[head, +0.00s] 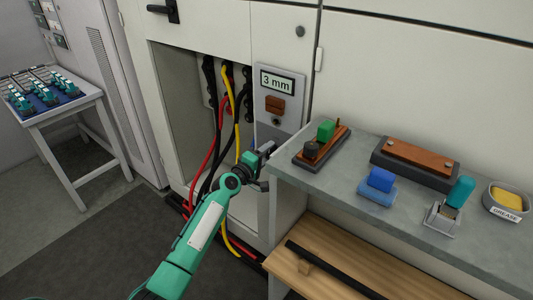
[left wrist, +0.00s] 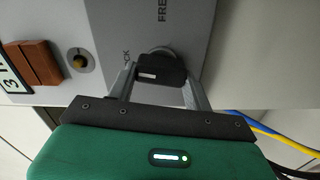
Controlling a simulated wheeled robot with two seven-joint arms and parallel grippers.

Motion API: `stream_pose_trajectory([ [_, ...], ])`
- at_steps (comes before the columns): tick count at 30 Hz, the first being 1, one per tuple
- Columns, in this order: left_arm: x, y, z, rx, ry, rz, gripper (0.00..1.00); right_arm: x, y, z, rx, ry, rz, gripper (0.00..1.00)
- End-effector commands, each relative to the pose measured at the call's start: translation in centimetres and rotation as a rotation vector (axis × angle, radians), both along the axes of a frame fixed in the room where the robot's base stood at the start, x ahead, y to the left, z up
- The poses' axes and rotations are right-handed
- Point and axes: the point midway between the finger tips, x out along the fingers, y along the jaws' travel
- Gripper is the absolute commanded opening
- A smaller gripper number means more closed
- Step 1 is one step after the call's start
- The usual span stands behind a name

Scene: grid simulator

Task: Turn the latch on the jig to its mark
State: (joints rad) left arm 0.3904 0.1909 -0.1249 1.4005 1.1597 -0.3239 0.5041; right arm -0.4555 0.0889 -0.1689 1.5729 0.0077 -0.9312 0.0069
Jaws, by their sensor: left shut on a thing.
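The jig is a grey panel (head: 279,85) on the cabinet front, with a "3 mm" display and a brown block. In the left wrist view its face (left wrist: 100,30) shows the word "FREE" and a partly hidden word ending in "CK". The latch (left wrist: 162,68) is a small dark handle with a white stripe at its left end. My left gripper (head: 266,157) is at the lower part of the panel. In the left wrist view, the left gripper's fingers (left wrist: 160,84) stand either side of the latch, shut on it. In the head view the gripper hides the latch. My right gripper is not in view.
Red, black and yellow cables (head: 224,110) hang in the open cabinet left of the jig. A grey bench (head: 340,178) at the right carries wooden fixtures, a blue block (head: 379,182), a teal-handled tool (head: 460,191) and a grease tub (head: 507,199). A tool cart (head: 71,106) stands far left.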

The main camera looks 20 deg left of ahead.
Motion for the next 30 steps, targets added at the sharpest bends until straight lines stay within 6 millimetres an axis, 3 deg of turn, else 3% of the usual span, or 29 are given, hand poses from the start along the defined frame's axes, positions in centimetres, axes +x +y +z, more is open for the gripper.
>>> stream_pose_trajectory([
  [9, 0.0, 0.0, -0.2, -0.124, 0.047, 0.001, 0.28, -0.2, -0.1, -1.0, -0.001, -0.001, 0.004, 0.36],
  [26, 0.0, 0.1, -0.3, -0.151, 0.058, 0.001, 0.28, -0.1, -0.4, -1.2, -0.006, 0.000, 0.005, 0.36],
  [27, 0.0, 0.1, -0.3, -0.150, 0.058, 0.001, 0.55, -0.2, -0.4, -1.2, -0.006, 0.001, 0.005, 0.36],
  [30, 0.0, 0.1, -0.2, -0.151, 0.057, 0.000, 0.73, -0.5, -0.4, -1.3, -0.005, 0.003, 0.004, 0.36],
])
